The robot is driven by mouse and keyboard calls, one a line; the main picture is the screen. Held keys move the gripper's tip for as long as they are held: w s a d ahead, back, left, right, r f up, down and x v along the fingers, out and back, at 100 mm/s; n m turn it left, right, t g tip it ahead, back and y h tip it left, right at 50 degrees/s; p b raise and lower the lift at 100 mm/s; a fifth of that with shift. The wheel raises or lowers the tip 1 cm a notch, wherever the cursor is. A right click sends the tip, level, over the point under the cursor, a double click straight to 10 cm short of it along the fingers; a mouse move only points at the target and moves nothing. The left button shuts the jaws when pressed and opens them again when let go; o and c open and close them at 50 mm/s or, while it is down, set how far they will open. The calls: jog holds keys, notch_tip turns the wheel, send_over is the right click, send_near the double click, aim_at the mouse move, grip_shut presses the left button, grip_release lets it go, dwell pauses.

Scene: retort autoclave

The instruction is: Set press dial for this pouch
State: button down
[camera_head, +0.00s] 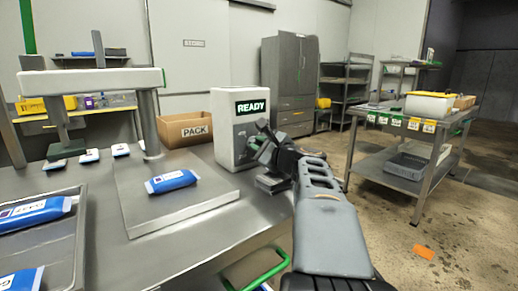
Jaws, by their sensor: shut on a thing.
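The press control box (222,118) is white and stands at the table's back right corner. Its display (253,107) reads READY in green. My gripper (254,149) is at the box's front face, below the display, shut on the press dial there. The jaws cover the dial, so its setting cannot be read. A blue and white pouch (171,182) lies flat on the metal press plate (205,200), left of my gripper. The press arm (90,81) is raised above the table at left.
A tray (75,245) with more blue pouches is at the left front. A PACK carton (184,129) stands behind the table. A metal cart (400,150) with bins stands to the right. An orange piece (423,251) lies on the open floor.

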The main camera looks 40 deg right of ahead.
dwell(0.3)
jog(key=c, duration=1.1)
grip_release()
jog(key=s+p, duration=0.2)
jog(key=s, duration=1.2)
jog(key=shift+w+p, duration=0.1)
jog(key=shift+p, duration=0.25)
